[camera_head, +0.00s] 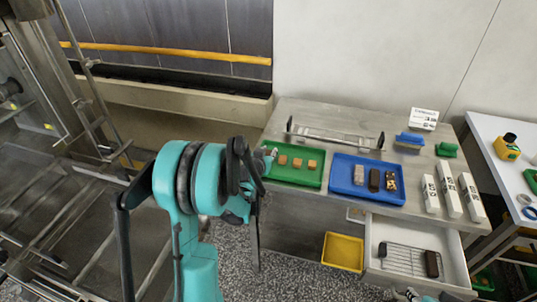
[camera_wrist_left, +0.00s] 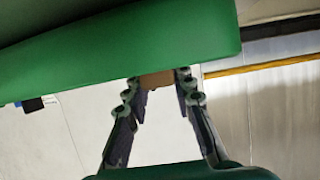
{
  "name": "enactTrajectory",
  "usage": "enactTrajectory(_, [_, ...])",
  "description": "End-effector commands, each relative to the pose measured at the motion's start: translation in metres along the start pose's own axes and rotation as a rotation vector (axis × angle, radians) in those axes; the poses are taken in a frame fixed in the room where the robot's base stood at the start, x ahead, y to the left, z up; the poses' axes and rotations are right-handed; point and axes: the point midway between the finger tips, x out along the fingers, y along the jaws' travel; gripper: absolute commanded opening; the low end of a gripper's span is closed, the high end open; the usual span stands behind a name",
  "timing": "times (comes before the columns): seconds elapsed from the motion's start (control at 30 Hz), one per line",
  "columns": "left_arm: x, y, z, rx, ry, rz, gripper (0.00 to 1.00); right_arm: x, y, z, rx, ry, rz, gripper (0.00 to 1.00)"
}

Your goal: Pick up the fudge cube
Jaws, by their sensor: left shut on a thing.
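My left gripper (camera_head: 268,154) is at the left end of the green tray (camera_head: 295,183), and its own arm partly covers it in the head view. In the left wrist view the fingers of this gripper (camera_wrist_left: 158,84) are closed on a tan-brown fudge cube (camera_wrist_left: 157,80). The cube's far part is hidden by the green tray (camera_wrist_left: 120,50), which fills the top of that view. I cannot tell whether the cube touches the tray. Several similar tan cubes (camera_head: 297,162) show in the head view, lying in a row in the green tray. Only a small piece of my right gripper (camera_head: 413,295) shows at the bottom edge.
A blue tray (camera_head: 368,195) with dark and light pieces sits right of the green one. A wire rack (camera_head: 335,137) lies behind them. White boxes (camera_head: 451,190) stand at right. An open drawer (camera_head: 440,238) and a yellow bin (camera_head: 343,251) are below. Machinery is at left.

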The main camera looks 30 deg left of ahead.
Motion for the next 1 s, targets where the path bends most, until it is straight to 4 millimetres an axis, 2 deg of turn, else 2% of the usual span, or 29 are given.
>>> enactTrajectory(0.13, [-0.012, 0.0, -0.029, 0.0, 0.0, 0.0, 0.08, -0.015, 0.0, -0.011, 0.0, 0.0, 0.0, 0.4])
enactTrajectory(0.4, [-0.017, 0.066, -0.066, 0.004, 0.0, 0.006, 0.08, -0.032, 0.0, -0.023, 0.0, 0.0, 0.0, 0.4])
enactTrajectory(0.53, [-0.019, 0.09, -0.08, 0.004, 0.0, 0.004, 0.08, -0.038, 0.0, -0.027, 0.0, 0.0, 0.0, 0.4])
enactTrajectory(0.7, [-0.02, 0.11, -0.091, 0.002, 0.0, 0.002, 0.08, -0.042, 0.0, -0.03, 0.0, 0.0, 0.0, 0.4])
enactTrajectory(0.87, [-0.022, 0.117, -0.094, 0.001, 0.001, 0.001, 0.08, -0.043, 0.0, -0.03, 0.0, 0.0, 0.0, 0.4])
enactTrajectory(1.0, [-0.041, 0.135, -0.085, 0.003, 0.001, 0.005, 0.08, -0.042, 0.0, -0.03, 0.0, 0.0, 0.0, 0.4])
